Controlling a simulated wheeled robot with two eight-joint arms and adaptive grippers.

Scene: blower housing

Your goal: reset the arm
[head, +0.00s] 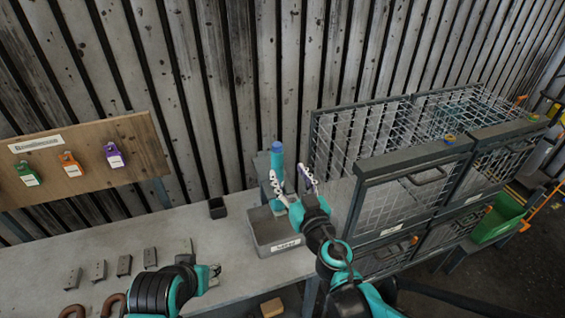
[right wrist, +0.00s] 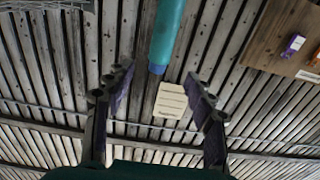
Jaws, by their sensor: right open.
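My right gripper (head: 294,182) is raised over the right end of the bench, its two fingers spread. In the right wrist view the fingers (right wrist: 157,100) stand wide apart with nothing between their tips. An upright teal cylinder with a blue top (head: 277,163) stands just behind the fingers in the head view. It also shows in the right wrist view (right wrist: 168,35), blue end downward, beyond the gripper. My left arm comes in at the bottom; its gripper (head: 214,272) is small and partly hidden, so its jaws are unclear.
A grey labelled bin (head: 268,236) stands below my right gripper, with a small black box (head: 217,208) to its left. Several grey blocks lie on the bench (head: 215,245). A wooden board (head: 85,150) holds coloured tags. Wire cages (head: 400,190) stand close on the right.

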